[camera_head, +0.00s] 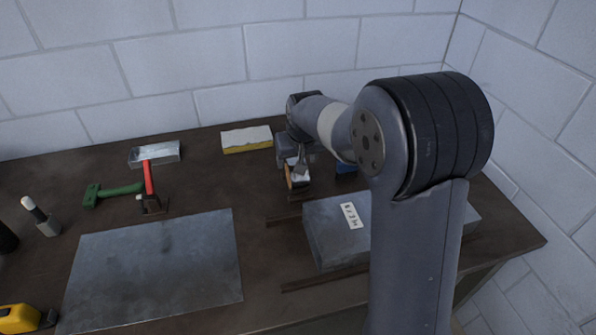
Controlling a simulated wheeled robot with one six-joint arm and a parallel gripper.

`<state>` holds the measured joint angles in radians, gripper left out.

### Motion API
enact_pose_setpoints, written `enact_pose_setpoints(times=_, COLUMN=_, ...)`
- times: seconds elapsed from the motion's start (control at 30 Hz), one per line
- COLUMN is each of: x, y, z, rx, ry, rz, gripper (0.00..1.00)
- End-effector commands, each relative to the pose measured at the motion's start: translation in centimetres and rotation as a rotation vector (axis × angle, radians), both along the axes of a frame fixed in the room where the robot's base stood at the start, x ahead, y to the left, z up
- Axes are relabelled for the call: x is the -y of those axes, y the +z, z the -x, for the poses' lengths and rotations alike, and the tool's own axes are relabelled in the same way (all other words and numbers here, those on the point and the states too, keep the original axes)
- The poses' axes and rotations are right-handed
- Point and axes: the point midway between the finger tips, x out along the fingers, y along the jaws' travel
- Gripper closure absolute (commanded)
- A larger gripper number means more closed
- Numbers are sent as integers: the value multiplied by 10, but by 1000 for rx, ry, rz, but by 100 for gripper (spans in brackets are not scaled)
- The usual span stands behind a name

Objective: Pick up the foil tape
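My gripper (300,160) points down near the back middle of the bench, with my arm reaching in from the right. A small object with a pale top and an orange-brown side (298,182) is right at its fingertips. It may be the foil tape, but it is too small and too covered to be sure. I cannot tell whether the fingers touch or grip it, or whether they are open. No other thing in view is clearly a roll of foil tape.
A labelled grey metal box (325,225) stands right of centre, partly behind my arm. A yellow-white block (246,140), a red-handled hammer (149,180), a green-handled tool (110,194) and a flat metal sheet (155,265) lie left.

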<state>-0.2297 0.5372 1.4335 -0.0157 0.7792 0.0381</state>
Motion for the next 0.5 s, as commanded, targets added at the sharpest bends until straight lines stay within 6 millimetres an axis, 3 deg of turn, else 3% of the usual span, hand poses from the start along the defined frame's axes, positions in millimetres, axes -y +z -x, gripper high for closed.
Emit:
enact_pose_setpoints(times=0.27, x=0, y=-21, z=-6, rx=-3, ry=-1, rz=1, gripper=31)
enact_pose_setpoints(times=0.5, x=-1, y=-53, z=-16, rx=-2, ry=-1, rz=0, gripper=31)
